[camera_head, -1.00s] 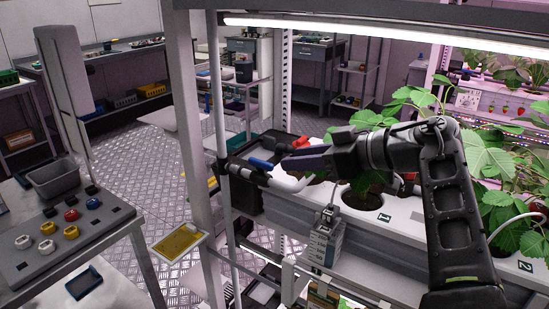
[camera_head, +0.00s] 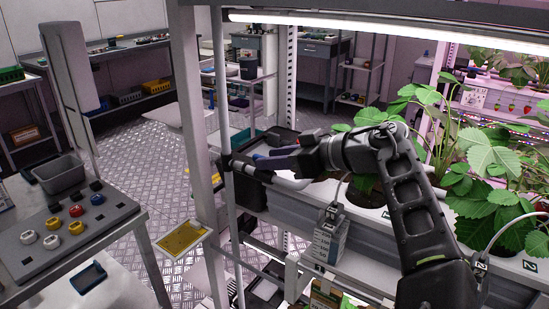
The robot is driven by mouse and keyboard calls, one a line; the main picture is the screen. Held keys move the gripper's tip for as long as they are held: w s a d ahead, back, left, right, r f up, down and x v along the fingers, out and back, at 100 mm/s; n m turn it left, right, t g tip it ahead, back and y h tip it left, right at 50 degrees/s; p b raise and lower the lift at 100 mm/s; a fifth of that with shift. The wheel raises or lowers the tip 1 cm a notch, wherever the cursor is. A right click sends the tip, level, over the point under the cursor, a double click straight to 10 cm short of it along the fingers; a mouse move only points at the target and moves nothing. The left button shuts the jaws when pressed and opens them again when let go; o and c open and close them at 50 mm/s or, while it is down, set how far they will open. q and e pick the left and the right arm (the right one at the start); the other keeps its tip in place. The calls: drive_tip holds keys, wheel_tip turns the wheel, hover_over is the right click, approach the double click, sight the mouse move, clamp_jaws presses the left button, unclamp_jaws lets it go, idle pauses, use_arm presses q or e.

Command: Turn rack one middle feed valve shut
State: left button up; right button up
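The feed pipe (camera_head: 247,170) runs along the left end of the rack shelf, with a black fitting at the front post. A small blue part, which looks like the valve handle (camera_head: 261,157), shows at this pipe. My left gripper (camera_head: 266,162) reaches in from the right with its purple-grey fingers pointing left. Its tips overlap the handle in the picture and cover most of it. I cannot tell whether they touch it, or how wide the fingers stand. The red handle seen earlier is hidden behind the gripper. My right gripper is not in view.
Strawberry plants (camera_head: 485,165) fill the rack at right, close to my arm. A front post (camera_head: 200,120) stands left of the valve. A grey dosing box (camera_head: 327,240) hangs below my gripper. A bench with colored knobs (camera_head: 75,228) is at left; open floor lies beyond.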

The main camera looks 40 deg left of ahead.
use_arm(q)
drive_tip(key=shift+c, duration=0.5)
clamp_jaws()
